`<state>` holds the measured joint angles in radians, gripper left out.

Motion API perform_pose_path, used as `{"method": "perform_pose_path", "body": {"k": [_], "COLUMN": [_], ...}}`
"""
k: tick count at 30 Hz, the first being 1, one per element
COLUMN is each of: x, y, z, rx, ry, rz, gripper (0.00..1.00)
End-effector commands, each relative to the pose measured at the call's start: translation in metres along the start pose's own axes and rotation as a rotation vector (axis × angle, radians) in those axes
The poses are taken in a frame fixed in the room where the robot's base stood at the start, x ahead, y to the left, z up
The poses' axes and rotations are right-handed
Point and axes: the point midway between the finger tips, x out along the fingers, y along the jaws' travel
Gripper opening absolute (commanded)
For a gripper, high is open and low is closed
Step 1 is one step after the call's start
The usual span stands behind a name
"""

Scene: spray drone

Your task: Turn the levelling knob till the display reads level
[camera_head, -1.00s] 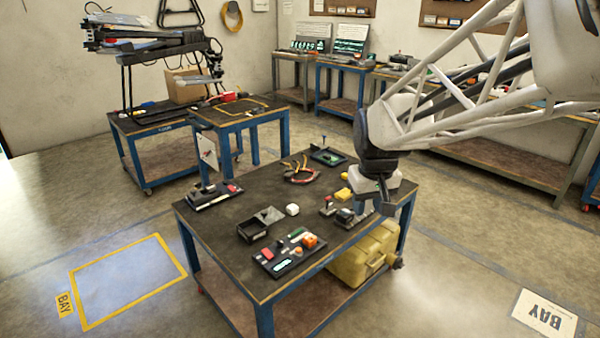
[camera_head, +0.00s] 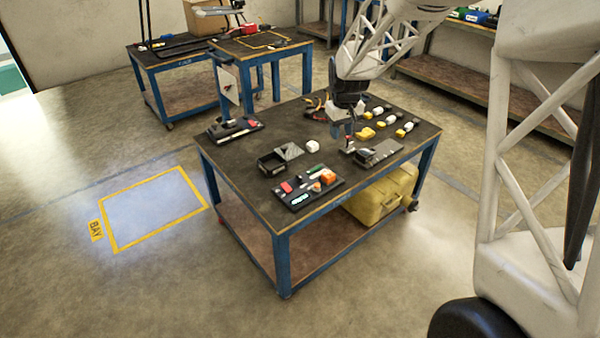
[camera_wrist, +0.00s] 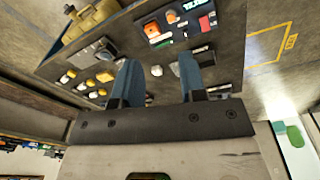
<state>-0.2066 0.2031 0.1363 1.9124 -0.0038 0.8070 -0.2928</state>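A dark panel (camera_head: 310,192) lies at the table's front edge. It carries a small lit display (camera_head: 299,199), a red block (camera_head: 286,187), an orange block (camera_head: 328,177) and a small round tan part (camera_head: 316,187) that may be the knob. The display's reading is too small to make out. In the wrist view the panel (camera_wrist: 181,32) and its lit display (camera_wrist: 166,16) are at the top, beyond the fingers. My gripper (camera_head: 349,135) is above the table, behind and right of the panel, apart from it. Its two blue fingers (camera_wrist: 158,82) are apart with nothing held.
Nearby on the table (camera_head: 245,178) are an open black box (camera_head: 271,164), a white block (camera_head: 312,146), a grey device (camera_head: 378,153) and several yellow and white pieces. A black stand (camera_head: 235,129) is at the left corner. A yellow case (camera_head: 380,196) is on the lower shelf.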

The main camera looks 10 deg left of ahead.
Motion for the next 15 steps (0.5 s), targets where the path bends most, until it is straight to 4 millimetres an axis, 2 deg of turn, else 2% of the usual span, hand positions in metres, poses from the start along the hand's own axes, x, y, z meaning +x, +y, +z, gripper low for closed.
{"method": "perform_pose_path", "body": {"k": [3,15], "x": [0.024,0.108], "y": [-0.003,-0.019], "z": [-0.024,-0.096], "rx": [-0.028,-0.126], "ry": [-0.011,-0.036], "rz": [-0.005,-0.017], "gripper": [0.38,0.38]}}
